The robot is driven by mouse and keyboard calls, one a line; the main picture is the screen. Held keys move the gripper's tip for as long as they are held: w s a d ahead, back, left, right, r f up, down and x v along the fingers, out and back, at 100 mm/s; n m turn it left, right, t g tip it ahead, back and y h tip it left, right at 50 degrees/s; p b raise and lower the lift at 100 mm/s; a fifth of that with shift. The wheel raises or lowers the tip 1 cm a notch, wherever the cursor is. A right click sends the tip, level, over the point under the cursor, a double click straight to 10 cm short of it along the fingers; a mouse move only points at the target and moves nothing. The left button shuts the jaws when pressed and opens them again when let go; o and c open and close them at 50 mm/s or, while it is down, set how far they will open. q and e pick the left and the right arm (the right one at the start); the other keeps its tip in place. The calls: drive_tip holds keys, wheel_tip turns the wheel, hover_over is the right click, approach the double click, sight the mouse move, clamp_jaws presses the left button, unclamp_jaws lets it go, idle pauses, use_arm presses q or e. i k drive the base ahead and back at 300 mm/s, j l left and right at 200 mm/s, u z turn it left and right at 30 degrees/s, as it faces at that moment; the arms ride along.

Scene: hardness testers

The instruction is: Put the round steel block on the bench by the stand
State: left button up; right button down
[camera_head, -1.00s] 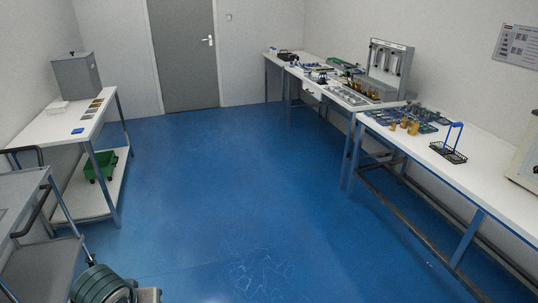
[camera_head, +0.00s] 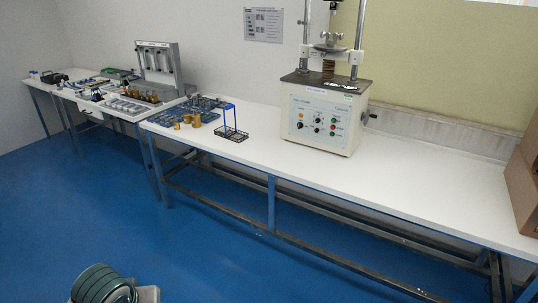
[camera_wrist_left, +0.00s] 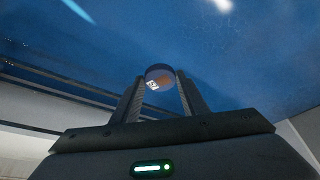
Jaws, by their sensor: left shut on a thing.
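My left gripper (camera_wrist_left: 160,95) shows in the left wrist view, its two dark fingers shut on the round steel block (camera_wrist_left: 159,77). The block looks like a small dark disc with a pale mark on its face, held at the fingertips with blue floor behind it. The long white bench (camera_head: 400,180) runs across the head view. On it is a cream machine (camera_head: 322,118) with a control panel and an upright two-column stand (camera_head: 330,48) on top.
Brass pieces (camera_head: 187,121) and blue trays (camera_head: 205,102) lie further left. A grey case (camera_head: 158,62) stands beyond. Cardboard boxes (camera_head: 522,190) are at the right end. The bench between machine and boxes is clear.

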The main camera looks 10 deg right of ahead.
sight(397, 189)
drive_tip(key=i+l+z, duration=0.25)
drive_tip(key=z, duration=0.15)
drive_tip(key=i+l+z, duration=0.6)
drive_tip(key=z, duration=0.15)
drive_tip(key=i+l+z, duration=0.1)
drive_tip(key=i, duration=0.6)
drive_tip(key=i+l+z, duration=0.1)
drive_tip(key=i, duration=0.65)
drive_tip(key=l, duration=0.1)
